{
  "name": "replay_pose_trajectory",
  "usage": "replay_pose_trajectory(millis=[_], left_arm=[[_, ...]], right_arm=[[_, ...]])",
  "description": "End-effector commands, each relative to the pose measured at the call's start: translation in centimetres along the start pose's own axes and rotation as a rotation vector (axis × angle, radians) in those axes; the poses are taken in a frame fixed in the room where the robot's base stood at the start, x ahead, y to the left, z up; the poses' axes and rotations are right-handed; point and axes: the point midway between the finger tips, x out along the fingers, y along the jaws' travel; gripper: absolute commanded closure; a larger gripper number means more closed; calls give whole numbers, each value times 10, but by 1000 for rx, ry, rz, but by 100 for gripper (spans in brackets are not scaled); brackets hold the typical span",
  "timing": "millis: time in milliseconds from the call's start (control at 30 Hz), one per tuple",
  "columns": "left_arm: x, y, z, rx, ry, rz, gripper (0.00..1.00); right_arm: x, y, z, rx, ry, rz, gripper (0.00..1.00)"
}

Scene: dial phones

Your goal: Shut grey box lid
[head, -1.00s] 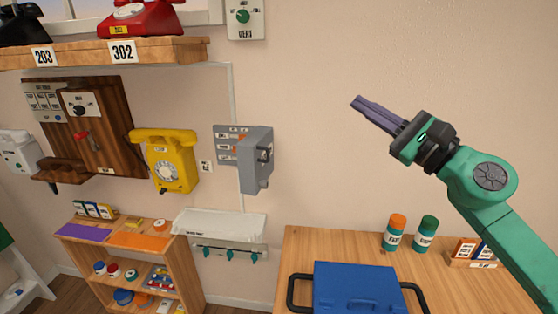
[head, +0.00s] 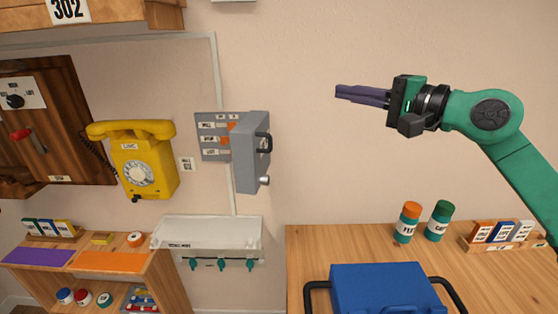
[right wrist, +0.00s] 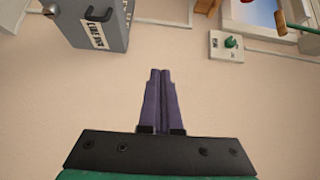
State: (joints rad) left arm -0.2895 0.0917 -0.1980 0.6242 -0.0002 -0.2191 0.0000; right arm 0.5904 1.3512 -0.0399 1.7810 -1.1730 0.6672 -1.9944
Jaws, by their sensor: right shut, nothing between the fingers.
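The grey box (head: 212,137) is on the wall left of centre in the head view, with a labelled panel and orange marks. Its grey lid (head: 250,150) stands swung out from the wall on the panel's right side, with a black handle and a silver knob. My right gripper (head: 338,92) is shut and empty, to the right of the lid and a little higher, apart from it. In the right wrist view the shut fingers (right wrist: 160,75) point up the picture, and the lid (right wrist: 88,22) with a label is at upper left. My left gripper is out of view.
A yellow phone (head: 140,160) hangs left of the box. A white tray (head: 200,232) with teal hooks is below it. The wooden table (head: 310,245) at right holds a blue case (head: 385,285) and bottles (head: 407,222). The wall between gripper and box is clear.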

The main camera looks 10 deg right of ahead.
Motion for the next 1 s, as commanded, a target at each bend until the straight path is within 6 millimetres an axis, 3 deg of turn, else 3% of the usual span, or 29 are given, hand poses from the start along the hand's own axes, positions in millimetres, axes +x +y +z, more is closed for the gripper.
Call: replay_pose_trajectory(millis=[33,200,400,467,567,667,1000], left_arm=[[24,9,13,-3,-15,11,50],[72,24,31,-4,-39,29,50],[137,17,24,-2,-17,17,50],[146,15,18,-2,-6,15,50],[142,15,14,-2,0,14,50],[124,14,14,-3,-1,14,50],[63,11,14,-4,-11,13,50]], right_arm=[[1,25,1,1,0,0,100],[2,72,2,2,-1,0,100],[4,137,4,2,-1,0,100],[4,146,4,2,-1,-1,100],[6,143,4,3,-1,-1,100],[14,134,3,5,-1,-3,100],[84,130,6,5,-5,-4,100]])
